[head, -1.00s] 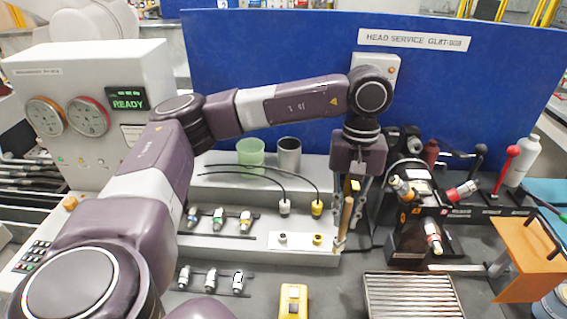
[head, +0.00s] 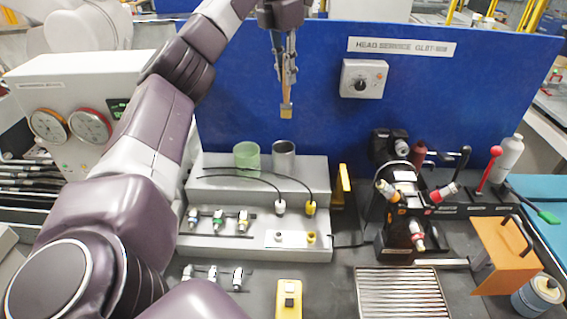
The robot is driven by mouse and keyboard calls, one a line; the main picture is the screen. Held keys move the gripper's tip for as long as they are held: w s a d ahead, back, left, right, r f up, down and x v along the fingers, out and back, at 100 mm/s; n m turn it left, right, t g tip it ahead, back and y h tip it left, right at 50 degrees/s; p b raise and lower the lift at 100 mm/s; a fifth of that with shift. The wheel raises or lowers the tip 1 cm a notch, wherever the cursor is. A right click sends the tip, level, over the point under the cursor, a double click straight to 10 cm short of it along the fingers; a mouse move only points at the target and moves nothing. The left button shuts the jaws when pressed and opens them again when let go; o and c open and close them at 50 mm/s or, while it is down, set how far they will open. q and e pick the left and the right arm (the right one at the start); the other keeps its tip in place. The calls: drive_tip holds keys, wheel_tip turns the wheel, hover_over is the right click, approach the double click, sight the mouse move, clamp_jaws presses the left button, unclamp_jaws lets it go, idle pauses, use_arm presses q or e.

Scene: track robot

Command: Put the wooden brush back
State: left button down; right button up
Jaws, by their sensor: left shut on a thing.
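My left gripper (head: 286,76) is shut on the wooden brush (head: 286,98) and holds it high in front of the blue back panel. The brush hangs about upright, its pale yellowish end pointing down. Its upper part is hidden between the fingers. Below it in the picture, a grey metal cup (head: 283,158) and a translucent green cup (head: 246,157) stand side by side on the grey stepped stand (head: 215,188). The brush is apart from both cups. My right gripper is not in view.
Two black cables with white and yellow plugs (head: 310,208) lie over the stand. A black fixture (head: 398,205) with several coloured-banded heads stands to the right. A ribbed tray (head: 400,295) and a yellow device (head: 289,298) are in front. A dial box (head: 363,79) is on the panel.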

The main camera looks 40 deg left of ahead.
use_arm(q)
drive_tip(key=shift+s+a+n, duration=0.1)
drive_tip(key=shift+a+n, duration=0.2)
hover_over(282, 117)
drive_tip(key=f, duration=0.6)
drive_tip(key=shift+w+a, duration=0.2)
drive_tip(key=shift+w, duration=0.15)
wheel_tip(282, 117, down, 9)
drive_tip(key=shift+r+p, duration=0.1)
drive_tip(key=shift+p, duration=0.85)
wheel_tip(282, 117, down, 5)
drive_tip(key=shift+w+p, duration=0.1)
drive_tip(key=shift+p, duration=0.55)
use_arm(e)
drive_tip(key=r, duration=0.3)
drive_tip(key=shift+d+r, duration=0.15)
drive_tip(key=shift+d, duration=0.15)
use_arm(q)
drive_tip(key=shift+f, duration=0.2)
drive_tip(key=c, duration=1.9)
unclamp_jaws()
